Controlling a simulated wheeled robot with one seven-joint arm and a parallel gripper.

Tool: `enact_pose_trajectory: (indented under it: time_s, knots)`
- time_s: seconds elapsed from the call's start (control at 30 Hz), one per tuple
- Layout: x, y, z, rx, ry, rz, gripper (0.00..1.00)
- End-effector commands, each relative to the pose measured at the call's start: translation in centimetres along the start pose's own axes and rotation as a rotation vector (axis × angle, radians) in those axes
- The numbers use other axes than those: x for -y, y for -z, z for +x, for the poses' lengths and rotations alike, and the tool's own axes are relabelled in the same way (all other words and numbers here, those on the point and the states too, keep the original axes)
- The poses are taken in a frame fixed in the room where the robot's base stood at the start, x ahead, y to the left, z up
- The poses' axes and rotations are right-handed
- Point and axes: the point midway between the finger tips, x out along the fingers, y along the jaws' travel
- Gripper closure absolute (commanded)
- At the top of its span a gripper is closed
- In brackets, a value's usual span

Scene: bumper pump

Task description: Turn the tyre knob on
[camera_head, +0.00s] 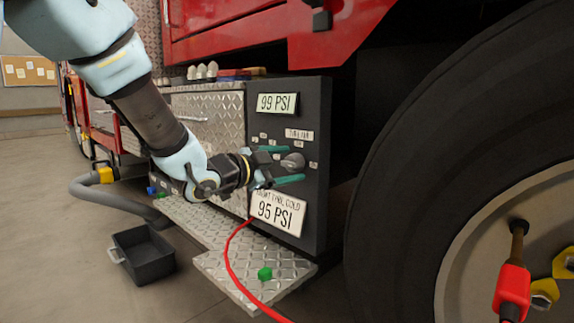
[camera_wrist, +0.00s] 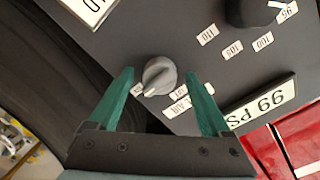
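A round grey knob (camera_head: 293,161) with a raised grip bar sits on the dark control panel (camera_head: 315,110), between a 99 PSI placard and a 95 PSI placard. In the wrist view the grey knob (camera_wrist: 158,76) lies between the fingertips, with its bar slanting from lower left to upper right. Small labels beside it are too small to read surely. My gripper (camera_head: 284,164) points at the panel, its green fingers apart above and below the knob. In the wrist view my gripper (camera_wrist: 163,84) is open, with gaps beside the knob; contact is not visible.
A black knob (camera_wrist: 250,10) with numbered labels is at the wrist view's upper right. A large tyre (camera_head: 440,130) stands right of the panel. A red hose (camera_head: 230,262) runs below over the tread-plate step (camera_head: 220,270). A black bin (camera_head: 143,262) is on the floor.

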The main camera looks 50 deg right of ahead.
Motion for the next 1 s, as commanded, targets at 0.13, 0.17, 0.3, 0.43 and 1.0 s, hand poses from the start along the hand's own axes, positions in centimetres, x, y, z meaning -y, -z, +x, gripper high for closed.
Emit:
enact_pose_trajectory:
  time_s: [0.13,0.17,0.3,0.43,1.0]
  knots:
    - [0.0,0.0,0.0,0.0,0.0,-0.001,0.18]
    - [0.0,0.0,0.0,0.0,0.0,-0.001,0.18]
    - [0.1,0.0,-0.7,0.002,0.001,-0.001,0.18]
    - [0.2,0.1,-2.6,0.003,0.001,-0.001,0.18]
    - [0.0,0.0,-10.8,0.0,0.0,0.0,0.18]
